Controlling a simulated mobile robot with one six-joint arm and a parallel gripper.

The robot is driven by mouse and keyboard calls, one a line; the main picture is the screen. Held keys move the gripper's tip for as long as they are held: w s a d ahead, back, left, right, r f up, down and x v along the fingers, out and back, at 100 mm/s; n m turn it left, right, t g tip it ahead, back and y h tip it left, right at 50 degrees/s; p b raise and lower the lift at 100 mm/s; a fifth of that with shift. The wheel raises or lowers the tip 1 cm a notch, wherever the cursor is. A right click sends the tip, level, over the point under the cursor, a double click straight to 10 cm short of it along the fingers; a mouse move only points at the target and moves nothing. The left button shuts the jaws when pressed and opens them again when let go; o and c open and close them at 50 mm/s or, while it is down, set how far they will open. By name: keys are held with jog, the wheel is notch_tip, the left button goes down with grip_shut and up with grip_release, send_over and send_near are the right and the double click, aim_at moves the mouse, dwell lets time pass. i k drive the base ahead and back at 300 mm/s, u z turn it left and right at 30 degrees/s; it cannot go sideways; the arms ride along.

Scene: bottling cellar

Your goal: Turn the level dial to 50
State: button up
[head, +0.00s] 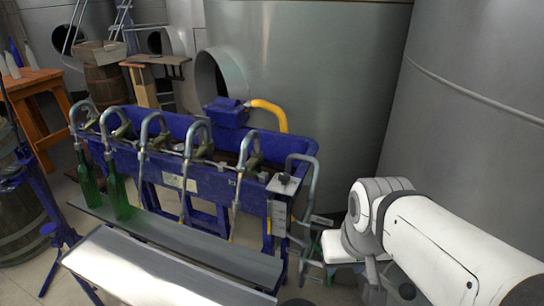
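The blue filling machine (215,165) stands left of my arm, with a row of curved grey spouts. At its right end is a small grey plate with a dark knob (284,179) on top; this may be the level dial, but no number is readable. A pale plate with faint marks (279,216) hangs below it. My white arm comes in from the lower right and its wrist is just right of that end. My gripper cannot be made out clearly among the grey parts there, and no contact with the knob shows.
Two green bottles (119,196) (86,180) stand at the left on the machine's front shelf (190,245). A pale bench top (150,275) lies in front. Large steel tanks (320,80) (475,120) close off the back and right. A yellow hose (272,112) rises behind the machine.

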aim_at(284, 178)
jog(key=u, duration=2.25)
jog(key=k, duration=0.75)
jog(key=z, duration=1.6)
jog(key=i, duration=1)
jog(key=u, duration=0.05)
